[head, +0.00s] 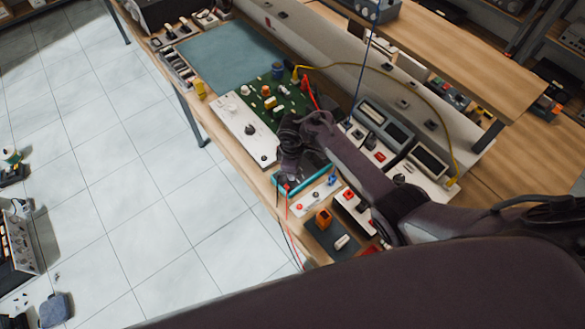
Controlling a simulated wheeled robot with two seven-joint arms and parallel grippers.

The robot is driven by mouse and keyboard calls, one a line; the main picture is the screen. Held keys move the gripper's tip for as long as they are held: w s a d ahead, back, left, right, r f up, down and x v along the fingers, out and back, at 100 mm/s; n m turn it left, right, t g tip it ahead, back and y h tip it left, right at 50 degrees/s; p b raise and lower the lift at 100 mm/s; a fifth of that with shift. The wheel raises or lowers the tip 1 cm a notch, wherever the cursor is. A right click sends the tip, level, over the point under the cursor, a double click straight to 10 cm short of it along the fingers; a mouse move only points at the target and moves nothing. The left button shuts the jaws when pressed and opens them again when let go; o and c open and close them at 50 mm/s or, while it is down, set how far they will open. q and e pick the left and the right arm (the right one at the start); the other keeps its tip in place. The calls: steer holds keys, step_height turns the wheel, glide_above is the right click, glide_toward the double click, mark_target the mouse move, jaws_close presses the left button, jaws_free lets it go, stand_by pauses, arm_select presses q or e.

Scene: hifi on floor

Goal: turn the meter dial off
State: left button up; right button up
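My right arm reaches in from the right over the workbench. Its gripper (289,178) points down over a dark device with a teal edge (312,181), which looks like the meter. The gripper and wrist cover most of this device, so its dial and the dial's setting are hidden. I cannot tell whether the fingers touch it, or whether they are open or shut. My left gripper is not in view.
A white panel with black knobs (246,130) and a green board (270,98) lie left of the gripper. Boxes with displays (383,122) stand to its right. A red lead (310,92) and a yellow cable (375,72) cross the bench. Tiled floor (120,190) is open at left.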

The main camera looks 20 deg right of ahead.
steer(key=n, duration=0.3)
steer(key=shift+w+r+n, duration=0.1)
steer(key=shift+n, duration=0.3)
steer(key=n, duration=0.2)
steer(key=shift+d+n, duration=0.1)
steer(key=shift+n, duration=0.2)
steer(key=n+b, duration=0.2)
steer(key=n, duration=0.3)
steer(key=shift+n, duration=0.3)
steer(key=o, duration=1)
step_height(320, 180, up, 8)
steer(key=shift+f+p, duration=0.1)
steer(key=shift+p, duration=0.95)
